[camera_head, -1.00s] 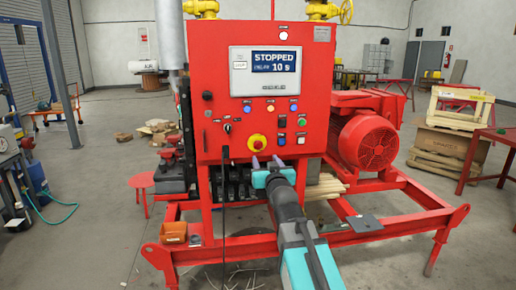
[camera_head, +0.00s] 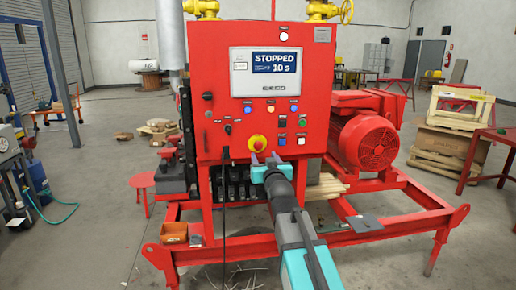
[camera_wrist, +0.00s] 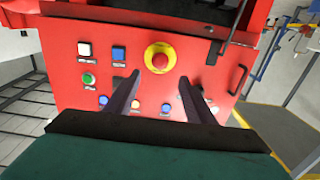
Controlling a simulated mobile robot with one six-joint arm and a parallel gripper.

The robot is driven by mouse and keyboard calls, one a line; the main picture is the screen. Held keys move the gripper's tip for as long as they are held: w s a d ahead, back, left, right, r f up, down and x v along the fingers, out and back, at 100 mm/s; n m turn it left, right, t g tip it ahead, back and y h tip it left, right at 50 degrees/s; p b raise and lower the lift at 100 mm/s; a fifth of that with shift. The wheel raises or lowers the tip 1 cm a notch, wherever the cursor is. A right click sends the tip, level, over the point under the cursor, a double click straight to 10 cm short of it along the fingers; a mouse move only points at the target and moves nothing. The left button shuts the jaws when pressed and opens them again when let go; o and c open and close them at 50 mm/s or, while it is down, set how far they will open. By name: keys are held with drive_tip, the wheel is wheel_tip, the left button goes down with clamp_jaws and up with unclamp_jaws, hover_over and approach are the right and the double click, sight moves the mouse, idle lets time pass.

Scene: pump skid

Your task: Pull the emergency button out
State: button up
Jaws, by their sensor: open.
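The emergency button (camera_head: 258,143) is a red mushroom knob on a round yellow plate, low on the red control panel (camera_head: 220,105). In the wrist view the emergency button (camera_wrist: 159,58) sits upper centre, ahead of and between the lines of the two fingers. My gripper (camera_head: 266,159) is just below the button in the head view, its fingers spread with nothing between them. In the wrist view my gripper (camera_wrist: 160,92) is open and its tips do not touch the button. I cannot tell the exact gap to the panel.
A display (camera_head: 265,71) reads STOPPED and 10 s. Small coloured buttons and a black selector (camera_head: 228,129) surround the emergency button. A black cable (camera_head: 225,200) hangs below the panel. A red motor (camera_head: 367,140) stands to the right and the red frame (camera_head: 220,250) runs below.

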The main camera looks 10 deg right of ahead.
sight(259, 146)
drive_tip(key=shift+w+p, duration=1)
drive_tip(key=shift+w, duration=4.1)
